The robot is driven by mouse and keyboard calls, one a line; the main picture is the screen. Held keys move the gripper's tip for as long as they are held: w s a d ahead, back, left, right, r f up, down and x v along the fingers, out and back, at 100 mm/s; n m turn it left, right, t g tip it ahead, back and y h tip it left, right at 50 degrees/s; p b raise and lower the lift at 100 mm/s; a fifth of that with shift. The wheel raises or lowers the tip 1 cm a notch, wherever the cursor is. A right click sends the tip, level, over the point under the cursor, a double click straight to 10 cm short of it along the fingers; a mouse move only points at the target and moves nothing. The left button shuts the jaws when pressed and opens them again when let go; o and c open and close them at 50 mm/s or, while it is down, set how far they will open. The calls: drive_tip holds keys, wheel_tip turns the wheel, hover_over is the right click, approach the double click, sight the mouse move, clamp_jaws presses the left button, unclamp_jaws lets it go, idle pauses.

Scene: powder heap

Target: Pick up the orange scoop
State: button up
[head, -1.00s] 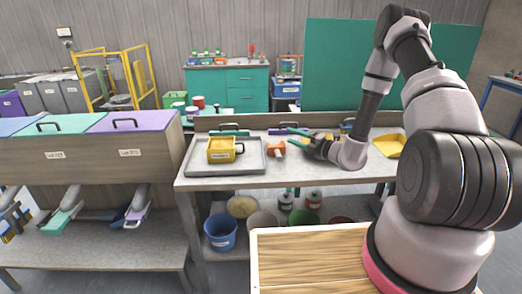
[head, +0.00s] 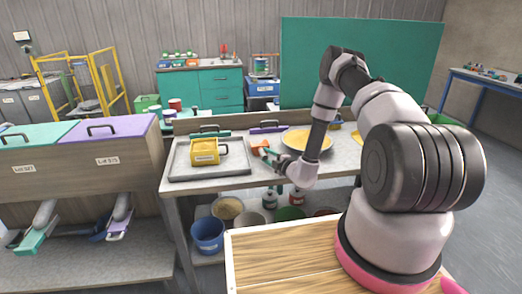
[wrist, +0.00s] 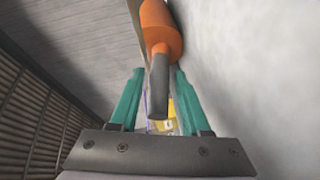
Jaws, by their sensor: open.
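The orange scoop (head: 260,146) lies on the grey workbench, just right of the tray. In the wrist view the orange scoop (wrist: 160,32) is at the top, with its dark grey handle reaching down between the two teal fingers. My gripper (head: 268,156) is close to the scoop in the head view, on its right and near side. The wrist view shows my gripper (wrist: 159,72) open, one finger on each side of the handle. I cannot tell whether a finger touches it. The arm's end partly covers the scoop in the head view.
A grey tray (head: 180,172) holds a yellow labelled container (head: 205,152) left of the scoop. A round dish (head: 322,149) of yellow powder stands close behind my wrist. A purple-handled tool (head: 268,129) lies at the bench's back. A blue bucket (head: 208,234) stands below.

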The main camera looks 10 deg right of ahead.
sight(261, 149)
drive_tip(key=x, duration=0.3)
drive_tip(key=shift+w+a, duration=0.1)
drive_tip(key=shift+w, duration=0.3)
clamp_jaws()
drive_tip(key=shift+r, duration=0.1)
idle(1.0)
